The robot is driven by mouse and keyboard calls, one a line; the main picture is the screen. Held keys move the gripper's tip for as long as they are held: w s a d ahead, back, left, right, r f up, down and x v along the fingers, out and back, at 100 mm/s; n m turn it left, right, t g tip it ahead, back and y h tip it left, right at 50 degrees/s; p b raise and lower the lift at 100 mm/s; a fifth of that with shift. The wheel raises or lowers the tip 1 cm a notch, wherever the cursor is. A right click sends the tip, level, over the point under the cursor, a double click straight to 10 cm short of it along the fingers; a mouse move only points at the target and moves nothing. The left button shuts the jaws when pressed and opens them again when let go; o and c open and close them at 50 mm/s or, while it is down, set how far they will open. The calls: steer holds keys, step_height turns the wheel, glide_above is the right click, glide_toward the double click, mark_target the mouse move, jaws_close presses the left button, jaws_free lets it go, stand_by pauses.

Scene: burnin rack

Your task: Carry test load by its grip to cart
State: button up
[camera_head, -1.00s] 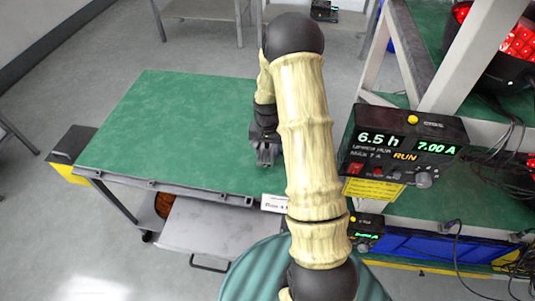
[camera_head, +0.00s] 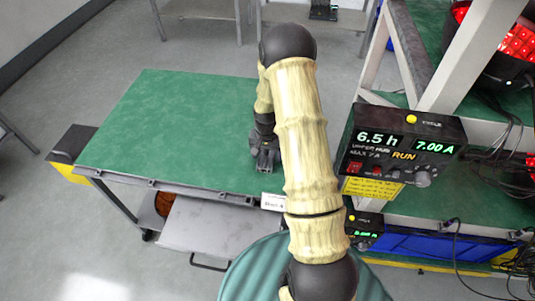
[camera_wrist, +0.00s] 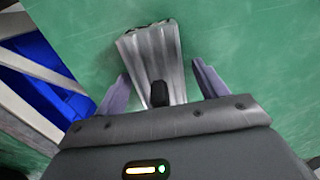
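The test load (camera_wrist: 152,57) is a silver, ribbed metal block with a dark knob-like grip (camera_wrist: 160,94) at its near end. In the wrist view it lies between my two fingers, over a green surface. My gripper (camera_wrist: 160,76) is open, with green showing between each finger and the block. In the head view my gripper (camera_head: 265,160) is low over the right side of the green-topped cart (camera_head: 165,125). There the block cannot be told apart from the fingers, and my arm hides part of the cart. Whether the block rests on the surface is unclear.
A rack (camera_head: 465,200) with a power supply (camera_head: 400,145) reading 6.5 h and 7.00 A stands at the right. A blue bin (camera_head: 430,250) sits low in it. The cart's left and middle are clear. A dark and yellow box (camera_head: 70,155) stands left of the cart.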

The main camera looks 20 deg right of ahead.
steer(key=shift+r, duration=0.1)
step_height(320, 180, up, 12)
steer(key=shift+r+b, duration=0.1)
steer(key=shift+b, duration=0.65)
steer(key=shift+a, duration=0.1)
steer(key=s+a+r+n+t, duration=0.1)
steer(key=s+a+r+n, duration=0.2)
steer(key=s, duration=0.5)
steer(key=s+a+r+n+t, duration=0.1)
steer(key=s+a+r+n, duration=0.2)
steer(key=s+a+r, duration=0.2)
steer(key=s+a, duration=0.2)
steer(key=s, duration=0.2)
steer(key=shift+s+r+n+t, duration=0.15)
steer(key=shift+n+t, duration=0.15)
steer(key=shift+n, duration=0.1)
